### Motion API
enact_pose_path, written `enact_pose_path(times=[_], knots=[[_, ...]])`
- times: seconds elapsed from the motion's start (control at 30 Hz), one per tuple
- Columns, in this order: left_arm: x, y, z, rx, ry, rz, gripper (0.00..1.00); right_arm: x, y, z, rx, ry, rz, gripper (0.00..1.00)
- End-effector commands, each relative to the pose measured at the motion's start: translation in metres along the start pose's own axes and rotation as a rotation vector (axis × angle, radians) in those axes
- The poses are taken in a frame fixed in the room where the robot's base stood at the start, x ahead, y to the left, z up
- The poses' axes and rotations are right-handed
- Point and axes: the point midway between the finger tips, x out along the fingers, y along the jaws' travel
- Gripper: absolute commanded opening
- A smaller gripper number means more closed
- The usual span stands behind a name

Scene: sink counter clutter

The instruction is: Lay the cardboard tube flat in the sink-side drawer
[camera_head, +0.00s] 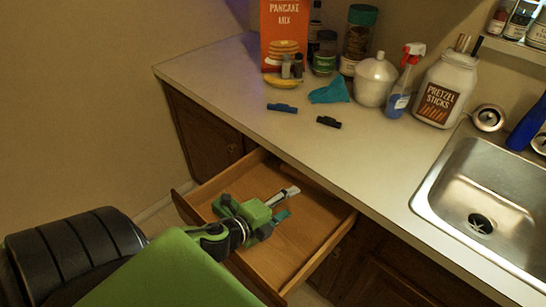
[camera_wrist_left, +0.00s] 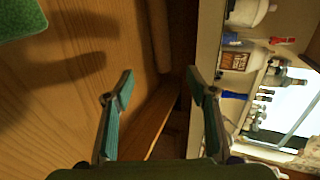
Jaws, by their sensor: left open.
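The open wooden drawer (camera_head: 302,262) is pulled out below the counter, left of the sink. My left gripper (camera_head: 286,202) is over the drawer, its fingers pointing toward the counter. In the left wrist view its two fingers (camera_wrist_left: 160,78) are spread with nothing between them. A tan cylinder, likely the cardboard tube (camera_wrist_left: 159,35), lies along the drawer's inner side near the counter, ahead of the fingertips and apart from them. In the head view it is hard to make out under the counter edge. My right gripper is not in view.
The counter (camera_head: 235,85) holds a pancake-mix box (camera_head: 284,30), a banana (camera_head: 283,82), a teal cloth (camera_head: 330,91), dark clips, a white jar (camera_head: 374,82), a spray bottle (camera_head: 402,85) and a pretzel jar (camera_head: 445,92). The metal sink (camera_head: 490,180) is at right. The counter edge overhangs the drawer's back.

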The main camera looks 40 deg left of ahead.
Motion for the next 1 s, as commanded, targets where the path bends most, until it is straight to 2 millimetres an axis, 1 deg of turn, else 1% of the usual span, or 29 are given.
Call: enact_pose_path(times=[0.03,0.2,0.4,0.6,1.0], knots=[[-0.009,0.001,0.000,0.001,0.001,0.004,0.52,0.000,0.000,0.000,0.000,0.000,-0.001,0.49],[-0.032,0.001,0.000,-0.001,0.001,0.003,0.52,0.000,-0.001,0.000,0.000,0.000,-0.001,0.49],[-0.053,0.001,0.000,-0.003,0.001,0.003,0.52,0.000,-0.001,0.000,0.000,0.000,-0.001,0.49],[-0.062,0.000,0.000,-0.001,0.000,0.000,0.52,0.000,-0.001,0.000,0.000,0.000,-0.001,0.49],[-0.064,0.000,0.000,0.000,0.000,-0.001,0.52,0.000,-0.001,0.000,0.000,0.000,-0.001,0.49]])
